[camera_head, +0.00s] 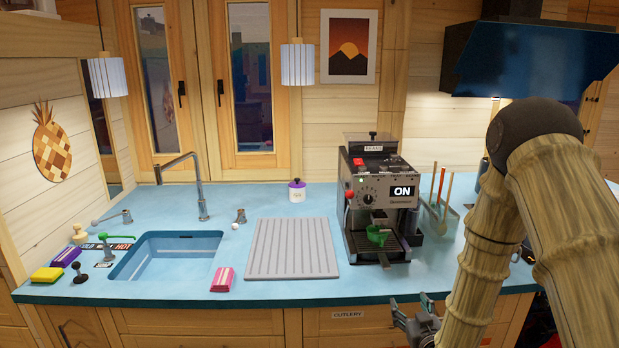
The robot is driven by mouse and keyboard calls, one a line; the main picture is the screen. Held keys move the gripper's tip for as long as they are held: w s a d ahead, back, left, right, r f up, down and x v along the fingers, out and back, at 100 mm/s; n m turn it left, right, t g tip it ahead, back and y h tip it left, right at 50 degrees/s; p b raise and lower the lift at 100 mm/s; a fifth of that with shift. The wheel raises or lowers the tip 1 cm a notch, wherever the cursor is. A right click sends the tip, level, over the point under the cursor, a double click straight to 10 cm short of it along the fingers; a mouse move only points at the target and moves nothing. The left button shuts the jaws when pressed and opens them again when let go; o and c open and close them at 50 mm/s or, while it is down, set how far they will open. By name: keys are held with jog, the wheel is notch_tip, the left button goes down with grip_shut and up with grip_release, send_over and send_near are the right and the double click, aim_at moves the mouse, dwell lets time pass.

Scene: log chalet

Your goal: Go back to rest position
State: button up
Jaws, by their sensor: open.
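My gripper (412,318) is low at the bottom right of the head view, in front of the counter's front edge near the drawer marked CUTLERY. Its fingers are apart and nothing shows between them. My arm, with a wood-like bamboo look, rises on the right and hides part of the counter there. The bottom of the gripper is close to the picture's lower edge.
A coffee machine (378,200) with a sign reading ON stands on the blue counter (300,207), behind my gripper. A grey ribbed drainboard (293,248) lies left of it, then a sink (165,257).

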jog(key=s+a+f+m+g, duration=0.1)
jog(key=s+a+f+g, duration=0.2)
jog(key=s+f+g, duration=1.15)
jog(key=s+f, duration=0.5)
jog(key=s, duration=0.5)
jog(key=s+a+f+m+g, duration=0.1)
jog(key=s+f, duration=0.4)
jog(key=s, duration=0.5)
jog(key=s+f, duration=0.5)
jog(key=s, duration=0.6)
jog(key=shift+a+m+g+h+b, duration=0.3)
jog(key=shift+m+g, duration=0.05)
jog(key=shift+m, duration=0.05)
